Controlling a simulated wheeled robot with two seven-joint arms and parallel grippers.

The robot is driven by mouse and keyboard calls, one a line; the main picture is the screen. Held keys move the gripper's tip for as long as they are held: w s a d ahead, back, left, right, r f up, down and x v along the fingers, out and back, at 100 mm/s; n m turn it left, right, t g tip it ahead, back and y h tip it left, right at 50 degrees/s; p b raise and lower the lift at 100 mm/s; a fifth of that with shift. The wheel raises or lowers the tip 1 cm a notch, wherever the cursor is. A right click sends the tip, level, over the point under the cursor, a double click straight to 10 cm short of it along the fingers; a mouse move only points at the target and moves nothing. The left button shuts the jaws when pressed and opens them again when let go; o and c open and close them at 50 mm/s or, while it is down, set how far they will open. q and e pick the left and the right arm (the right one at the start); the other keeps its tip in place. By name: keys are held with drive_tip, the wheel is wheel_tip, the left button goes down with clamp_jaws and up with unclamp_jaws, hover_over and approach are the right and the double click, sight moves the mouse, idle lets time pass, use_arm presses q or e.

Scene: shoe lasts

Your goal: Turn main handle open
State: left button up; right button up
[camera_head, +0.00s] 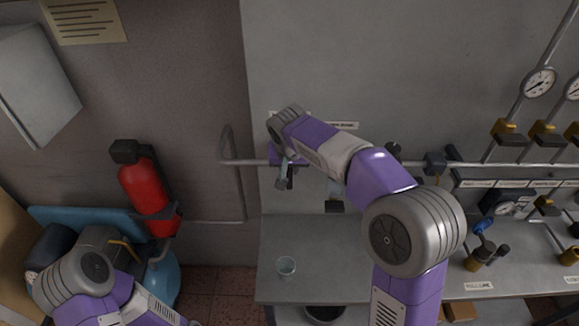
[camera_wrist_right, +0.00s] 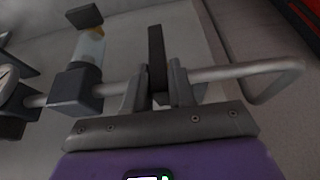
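A dark flat handle (camera_wrist_right: 157,58) on the grey pipe stands upright between the two fingers of my right gripper (camera_wrist_right: 158,88) in the right wrist view. The fingers flank it closely, one on each side. Whether both press on it cannot be told. In the head view my right gripper (camera_head: 284,174) is at the wall pipe (camera_head: 350,165), largely hidden behind my own wrist, and the handle is hard to make out there. My left arm shows at the lower left, but its gripper is out of view.
A red extinguisher (camera_head: 145,188) is on the left. Gauges (camera_head: 539,82) and yellow valves (camera_head: 506,132) are at the right. A dark pipe block (camera_wrist_right: 76,90) with a clear bowl sits beside the handle.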

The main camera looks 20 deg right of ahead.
clamp_jaws()
drive_tip(key=shift+a, duration=0.1)
drive_tip(key=shift+w+a+f+n+g+h+p, duration=0.15)
drive_tip(key=shift+a+f+n+g+h+p, duration=0.5)
drive_tip(key=shift+h, duration=2.15)
drive_tip(key=shift+w+a+f+n+g+h+p, duration=0.2)
drive_tip(key=shift+a+f+n+h, duration=0.45)
drive_tip(key=shift+h, duration=2.15)
drive_tip(key=shift+w+a+f+n+g+h+p, duration=0.1)
drive_tip(key=shift+a+f+n+g+h+p, duration=0.55)
drive_tip(key=shift+h, duration=2.15)
drive_tip(key=shift+d+r+n+t, duration=0.25)
drive_tip(key=shift+d+n+t, duration=0.1)
drive_tip(key=shift+d+t, duration=0.1)
drive_tip(key=o, duration=0.6)
unclamp_jaws()
